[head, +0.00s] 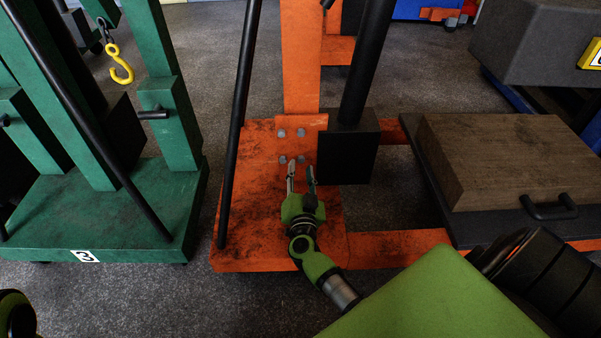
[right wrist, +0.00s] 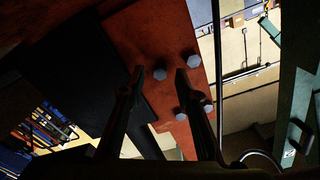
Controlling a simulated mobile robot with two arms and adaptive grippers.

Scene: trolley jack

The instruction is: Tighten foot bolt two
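The foot plate (head: 312,147) of the orange jack carries several grey hex bolts. In the head view they are an upper left bolt (head: 281,133), upper right bolt (head: 300,132), lower left bolt (head: 283,159) and lower right bolt (head: 300,159). No label shows which is bolt two. My right gripper (head: 301,168) is open, its fingertips just below the lower bolts. In the right wrist view one bolt (right wrist: 160,74) appears between the open fingertips (right wrist: 160,70); I cannot tell whether they touch it. My left gripper is not in view.
A black block (head: 347,150) with a black post stands right of the bolts. A black slanted handle (head: 238,120) rises on the left. A wooden block (head: 510,158) lies on a black platform at right. A green stand (head: 110,215) with a yellow hook is at left.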

